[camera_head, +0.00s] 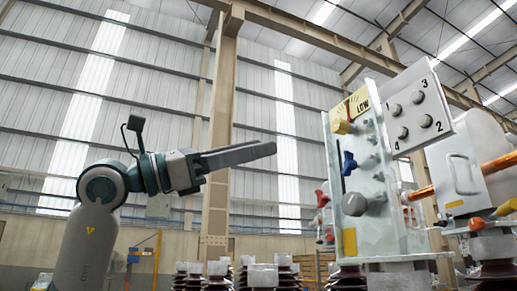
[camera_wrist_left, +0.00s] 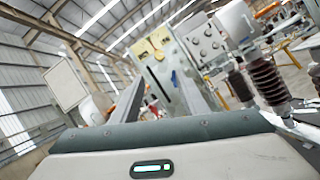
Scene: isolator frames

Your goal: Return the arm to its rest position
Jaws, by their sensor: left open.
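My left arm (camera_head: 98,205) comes in from the left of the head view, grey with dark teal joints. My left gripper (camera_head: 268,150) reaches to the right in the air, its long grey fingers seen from the side and overlapping. In the left wrist view the fingers of my left gripper (camera_wrist_left: 160,78) stand apart, with nothing held between them. The isolator's control panel (camera_head: 352,240) stands to the right of the fingertips, with a clear gap between in the head view. My right gripper is not in view.
The panel carries a yellow knob (camera_head: 340,126), a blue handle (camera_head: 349,163) and a grey knob (camera_head: 354,204). A plate with numbered round buttons (camera_head: 418,110) is at upper right. Dark ribbed insulators (camera_head: 262,280) stand below. A steel column (camera_head: 217,190) rises behind the gripper.

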